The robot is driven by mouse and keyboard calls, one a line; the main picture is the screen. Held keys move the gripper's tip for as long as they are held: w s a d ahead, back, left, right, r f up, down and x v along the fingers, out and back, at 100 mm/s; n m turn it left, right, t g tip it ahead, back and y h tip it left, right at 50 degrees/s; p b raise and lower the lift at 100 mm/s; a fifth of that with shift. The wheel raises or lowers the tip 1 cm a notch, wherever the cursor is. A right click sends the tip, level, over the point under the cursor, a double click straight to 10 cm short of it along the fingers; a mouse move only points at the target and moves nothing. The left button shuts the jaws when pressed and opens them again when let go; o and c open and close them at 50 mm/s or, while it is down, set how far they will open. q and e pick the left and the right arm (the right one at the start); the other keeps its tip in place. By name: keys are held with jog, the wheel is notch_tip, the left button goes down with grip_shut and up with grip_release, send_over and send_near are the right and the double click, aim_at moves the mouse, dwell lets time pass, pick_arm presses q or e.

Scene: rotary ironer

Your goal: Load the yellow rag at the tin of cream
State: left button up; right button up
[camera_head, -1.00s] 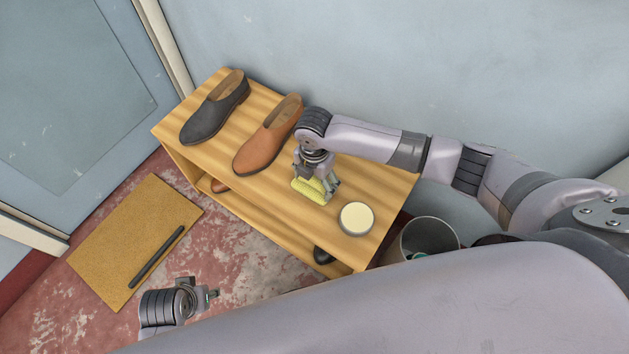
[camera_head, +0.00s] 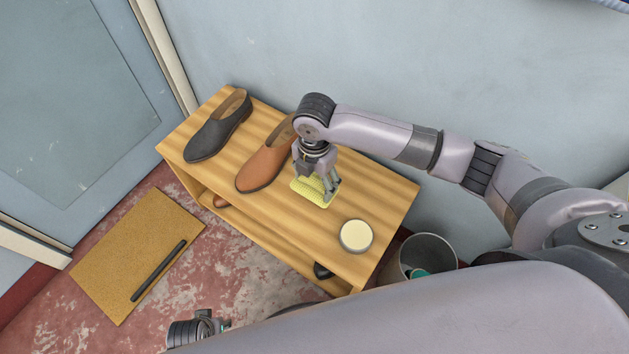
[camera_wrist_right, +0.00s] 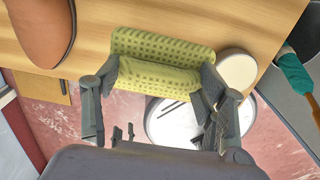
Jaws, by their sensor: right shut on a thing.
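The yellow rag (camera_head: 312,192) is gripped in my right gripper (camera_head: 318,182), over the wooden bench top beside the brown shoe. In the right wrist view, the rag (camera_wrist_right: 162,48) is dimpled and bulges between the two fingers of the right gripper (camera_wrist_right: 155,85). I cannot tell whether the rag touches the bench. The round tin of cream (camera_head: 356,236) sits open near the bench's front right corner, its pale cream showing.
The wooden bench (camera_head: 275,215) also bears a brown shoe (camera_head: 266,169) and a dark shoe (camera_head: 216,132). A metal bin (camera_head: 428,252) with something green inside stands to its right. A tan mat (camera_head: 125,265) with a dark stick lies on the floor. The wall is close behind.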

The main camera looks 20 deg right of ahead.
jog(key=o, duration=0.8)
jog(key=shift+r, duration=0.1)
jog(key=c, duration=0.4)
